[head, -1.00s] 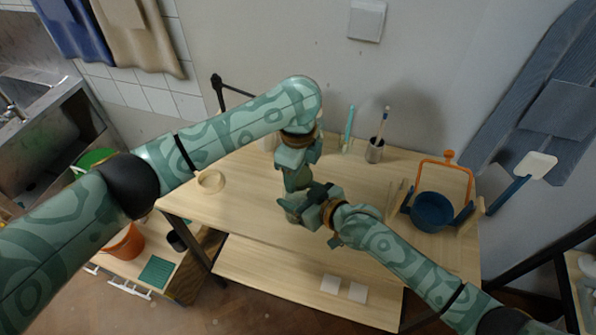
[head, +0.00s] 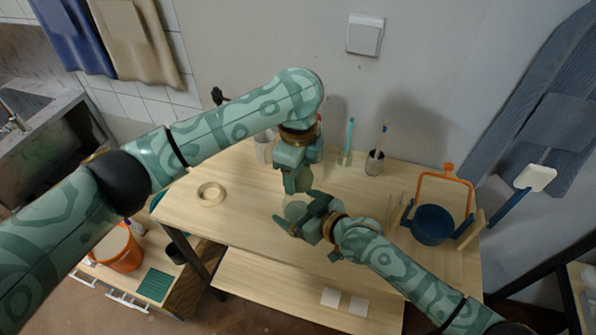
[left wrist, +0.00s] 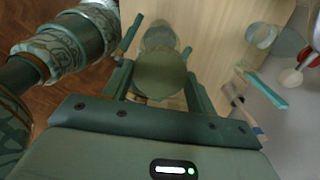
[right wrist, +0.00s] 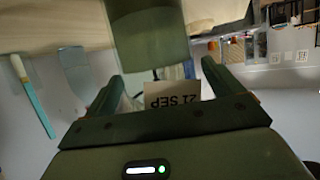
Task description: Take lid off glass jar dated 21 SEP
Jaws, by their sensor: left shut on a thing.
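The glass jar (right wrist: 172,97) carries a label reading 21 SEP, upside down in the right wrist view, with something green inside. My right gripper (right wrist: 160,75) has a finger at each side of it; I cannot tell whether they touch it. My left gripper (head: 298,188) points down and is shut on a round olive-green lid (left wrist: 160,76). In the left wrist view the jar's clear glass (left wrist: 158,38) shows beyond the lid. In the head view my right gripper (head: 302,213) is just below the left one, with a pale green round shape between its fingers.
A brush cup (head: 374,163) and a turquoise brush (head: 349,138) stand at the back of the table. A tape-like ring (head: 210,194) lies at the left. A blue pot (head: 433,225) in an orange-handled frame is at the right. The front of the table is mostly bare.

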